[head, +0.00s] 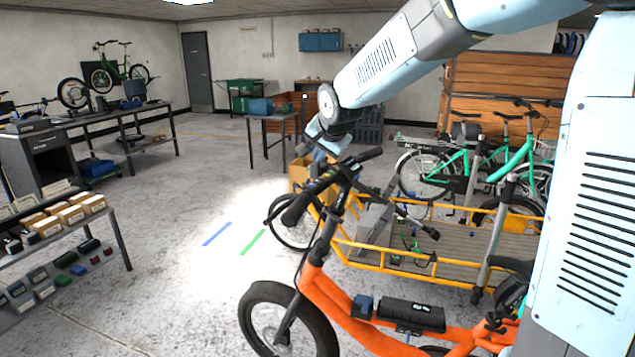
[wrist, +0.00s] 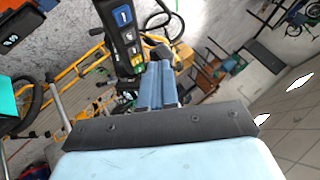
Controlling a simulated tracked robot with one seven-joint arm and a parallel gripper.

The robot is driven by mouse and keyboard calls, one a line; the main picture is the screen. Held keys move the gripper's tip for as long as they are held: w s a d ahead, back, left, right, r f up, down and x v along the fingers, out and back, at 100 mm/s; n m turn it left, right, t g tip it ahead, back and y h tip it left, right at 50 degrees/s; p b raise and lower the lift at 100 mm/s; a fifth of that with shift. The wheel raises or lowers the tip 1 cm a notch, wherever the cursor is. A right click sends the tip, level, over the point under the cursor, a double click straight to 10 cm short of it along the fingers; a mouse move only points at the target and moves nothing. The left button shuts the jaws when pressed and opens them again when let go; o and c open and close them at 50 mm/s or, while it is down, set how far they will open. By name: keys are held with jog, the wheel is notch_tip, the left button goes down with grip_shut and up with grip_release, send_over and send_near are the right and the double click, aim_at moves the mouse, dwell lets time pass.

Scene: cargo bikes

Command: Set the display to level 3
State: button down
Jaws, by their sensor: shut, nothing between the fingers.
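The display (wrist: 112,22) is a dark oblong unit with a blue patch at one end and small white, green and yellow marks or buttons along it. In the wrist view it lies at the top, just left of my fingertips. In the head view, small dark controls (head: 318,186) sit on the orange bike's handlebar, partly behind my gripper (head: 322,157). My gripper also shows in the wrist view (wrist: 160,66), with its light blue fingers together and empty, close to the coloured buttons. I cannot tell whether they touch. The level shown cannot be read.
The orange cargo bike (head: 352,322) stands in front, with a black grip (head: 296,208) on its handlebar. A yellow-railed cargo bed (head: 450,262) and green bikes (head: 463,166) are to the right. A shelf (head: 60,238) with boxes is left. Open floor lies between.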

jog(key=shift+r, duration=1)
jog(key=s+d+r+n+g+h, duration=0.1)
jog(key=s+d+r+n+h, duration=0.15)
jog(key=s+d, duration=1.2)
jog(key=s+d+f+n+g, duration=0.1)
jog(key=s+d+f, duration=0.1)
jog(key=s, duration=0.7)
jog(key=s+d+f+n, duration=0.2)
jog(key=s+d+f, duration=0.1)
jog(key=s, duration=0.6)
jog(key=shift+s+d+g, duration=0.35)
jog(key=shift+d+g, duration=0.05)
jog(key=shift+d, duration=0.2)
jog(key=shift+a+n, duration=0.1)
jog(key=shift+n, duration=0.15)
